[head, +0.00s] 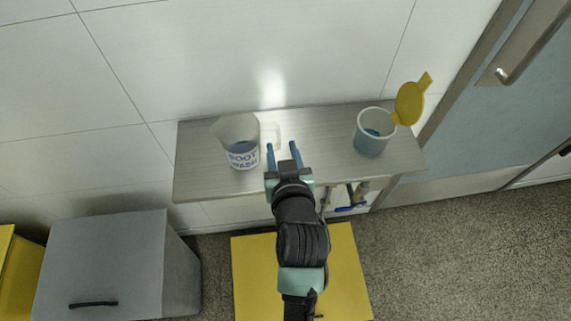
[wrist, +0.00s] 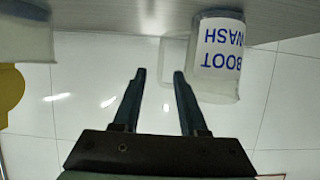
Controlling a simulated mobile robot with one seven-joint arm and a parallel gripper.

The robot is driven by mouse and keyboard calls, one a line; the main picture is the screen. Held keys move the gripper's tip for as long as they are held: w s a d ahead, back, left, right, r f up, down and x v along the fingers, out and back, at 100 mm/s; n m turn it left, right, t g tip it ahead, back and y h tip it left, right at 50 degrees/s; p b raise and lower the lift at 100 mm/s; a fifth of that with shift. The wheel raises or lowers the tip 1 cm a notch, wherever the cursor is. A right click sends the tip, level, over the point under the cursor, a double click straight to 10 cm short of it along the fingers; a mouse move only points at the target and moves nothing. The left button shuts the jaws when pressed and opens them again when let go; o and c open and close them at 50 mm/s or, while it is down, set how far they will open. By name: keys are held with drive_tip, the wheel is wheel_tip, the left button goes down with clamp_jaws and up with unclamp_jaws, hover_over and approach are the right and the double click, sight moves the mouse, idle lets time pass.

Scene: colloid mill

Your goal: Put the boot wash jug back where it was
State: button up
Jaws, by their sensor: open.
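The boot wash jug (head: 240,143) is a translucent jug with a "BOOT WASH" label and blue liquid inside. It stands upright on the left part of the grey shelf (head: 315,125). In the wrist view the jug (wrist: 217,60) appears upside down at the upper right. My gripper (head: 283,147) is over the shelf, just right of the jug and apart from it. Its fingers (wrist: 159,75) are open with nothing between them. A faint pale squarish outline (wrist: 174,62) shows beside the jug in the wrist view; I cannot tell what it is.
A white tub (head: 371,140) with blue contents and an open yellow lid (head: 410,101) stands at the shelf's right. Brushes (head: 352,198) hang below the shelf. A grey bin (head: 105,265) is at left, a door (head: 500,110) at right.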

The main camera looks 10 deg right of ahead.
drive_tip(key=v, duration=0.6)
drive_tip(key=w+a+r+t, duration=0.1)
drive_tip(key=w+r+t, duration=0.25)
drive_tip(key=r, duration=1.15)
drive_tip(key=w+a+r+t, duration=0.15)
drive_tip(key=r+t, duration=0.25)
drive_tip(key=r, duration=1)
drive_tip(key=s+a+r+t, duration=0.1)
drive_tip(key=s+r+t, duration=0.2)
drive_tip(key=r, duration=0.8)
drive_tip(key=s+a+r+t, duration=0.1)
drive_tip(key=s+r+t, duration=0.2)
drive_tip(key=r, duration=0.9)
drive_tip(key=s, duration=0.3)
drive_tip(key=shift+r, duration=0.1)
